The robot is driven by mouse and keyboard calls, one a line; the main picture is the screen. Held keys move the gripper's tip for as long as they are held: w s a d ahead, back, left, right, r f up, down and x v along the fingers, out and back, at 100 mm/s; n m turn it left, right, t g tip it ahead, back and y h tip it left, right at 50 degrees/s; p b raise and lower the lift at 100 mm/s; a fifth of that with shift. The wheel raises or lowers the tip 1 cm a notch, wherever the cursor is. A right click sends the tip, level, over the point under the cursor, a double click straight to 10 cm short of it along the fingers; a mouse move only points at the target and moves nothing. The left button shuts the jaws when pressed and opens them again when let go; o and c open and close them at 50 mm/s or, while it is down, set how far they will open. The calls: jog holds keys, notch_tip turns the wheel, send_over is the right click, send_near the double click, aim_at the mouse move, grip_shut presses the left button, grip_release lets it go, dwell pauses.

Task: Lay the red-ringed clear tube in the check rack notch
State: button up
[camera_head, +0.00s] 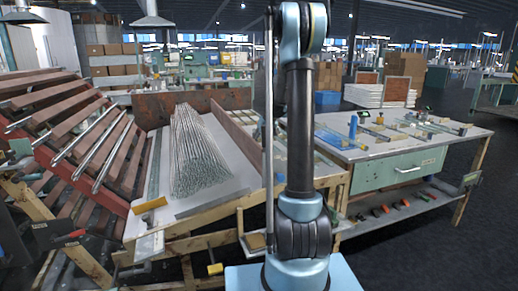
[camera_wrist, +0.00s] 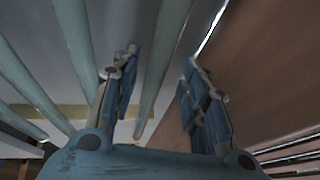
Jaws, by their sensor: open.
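In the wrist view, my gripper (camera_wrist: 160,65) is open, with its two blue-padded fingers apart. A pale greenish glass tube (camera_wrist: 163,70) shows in the gap between them, running up out of the frame. Its lower end looks slightly reddish, but I cannot make out a clear red ring. It is not gripped. Several more pale tubes (camera_wrist: 75,35) lie to the left of the fingers. In the head view my gripper is out of sight. A big bundle of thin tubes (camera_head: 197,155) lies on the sloped table. I cannot tell which fixture is the check rack.
A brown board (camera_wrist: 270,70) stands close to the right finger. In the head view, a slanted rack of brown bars (camera_head: 75,135) is at the left. A bench (camera_head: 375,150) with a green drawer (camera_head: 397,172) and glass pieces is at the right. Dark floor lies in front of it.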

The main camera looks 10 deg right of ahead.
jog(key=v, duration=1.1)
jog(key=shift+s+r, duration=0.2)
jog(key=shift+r, duration=0.1)
jog(key=shift+d, duration=0.1)
